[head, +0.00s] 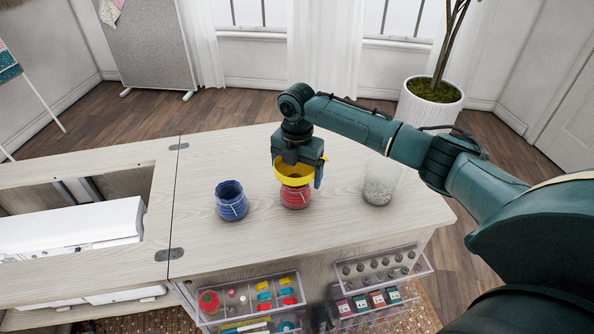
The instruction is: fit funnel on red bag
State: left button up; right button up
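A red bag (295,198) stands upright on the wooden tabletop, near the middle of the view. A yellow funnel (294,174) sits at the bag's mouth, directly above it; I cannot tell whether its spout is inside the bag. My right gripper (301,168) reaches down from above at the funnel's back and right rim. Its fingers are partly hidden by the funnel, and I cannot tell if they grip it. My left gripper is not in view.
A blue bag (231,202) stands to the left of the red bag. A clear container with pale contents (379,187) stands to the right. Clear drawers of sewing supplies (250,299) stick out below the front edge. A white sewing machine (70,228) lies in the cabinet opening at left.

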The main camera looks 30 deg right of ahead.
jog(key=shift+f, duration=0.25)
jog(key=o, duration=0.7)
jog(key=shift+o, duration=0.2)
jog(key=shift+r, duration=0.1)
